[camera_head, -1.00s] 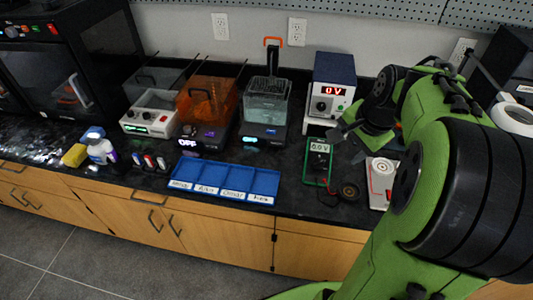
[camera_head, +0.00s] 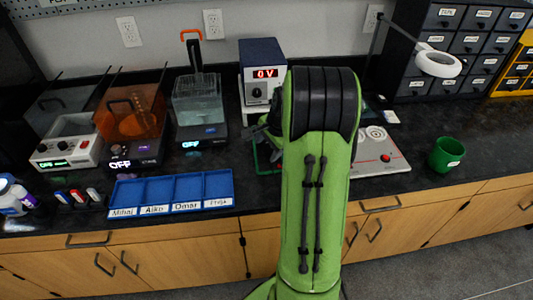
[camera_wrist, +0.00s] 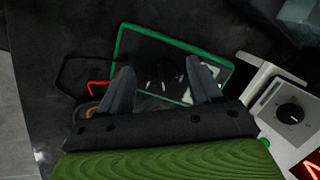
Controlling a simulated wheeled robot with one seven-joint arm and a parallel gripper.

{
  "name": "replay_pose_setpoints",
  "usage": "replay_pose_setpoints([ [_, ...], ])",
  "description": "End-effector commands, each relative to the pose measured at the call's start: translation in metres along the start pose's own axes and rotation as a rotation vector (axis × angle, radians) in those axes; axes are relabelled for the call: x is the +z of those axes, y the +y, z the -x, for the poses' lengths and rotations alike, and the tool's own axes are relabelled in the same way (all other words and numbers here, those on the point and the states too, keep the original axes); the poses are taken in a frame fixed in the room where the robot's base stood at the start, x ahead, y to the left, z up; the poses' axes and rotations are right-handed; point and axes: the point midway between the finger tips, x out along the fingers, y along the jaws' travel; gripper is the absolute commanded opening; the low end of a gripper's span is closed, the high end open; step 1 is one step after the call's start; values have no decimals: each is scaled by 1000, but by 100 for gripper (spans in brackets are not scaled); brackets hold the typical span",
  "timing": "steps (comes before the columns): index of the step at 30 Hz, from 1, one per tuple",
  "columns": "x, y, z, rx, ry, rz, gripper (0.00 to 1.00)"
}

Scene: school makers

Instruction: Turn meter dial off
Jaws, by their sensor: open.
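The meter (camera_head: 257,158) is a green-framed handheld unit on the black counter, mostly hidden behind my arm in the head view. In the wrist view the meter (camera_wrist: 150,46) lies below my gripper, its green rim and dark face showing. A dark knob-like shape, likely its dial (camera_wrist: 167,72), sits between the fingers; its pointer setting cannot be read. My gripper (camera_wrist: 159,74) is open and empty, with one finger on each side of that shape. Whether the fingers touch the meter is unclear. In the head view my gripper (camera_head: 262,136) is mostly hidden.
A power supply (camera_head: 263,72) reading 0V stands behind the meter; its knob shows at the right of the wrist view. A blue tray (camera_head: 172,190) is left, a white plate device (camera_head: 385,165) and a green cup (camera_head: 446,154) are right. A red lead (camera_wrist: 98,83) lies near the meter.

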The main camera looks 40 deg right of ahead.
Motion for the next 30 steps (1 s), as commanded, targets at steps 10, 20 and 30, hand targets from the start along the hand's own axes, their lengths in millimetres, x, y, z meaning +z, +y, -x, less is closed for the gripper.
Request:
replay_pose_setpoints([
  [10, 0, -1, -13, -1, 0, 1, 64],
  [20, 0, -1, -13, -1, 0, 1, 20],
  [30, 0, 0, -12, 6, -1, 31, 9],
])
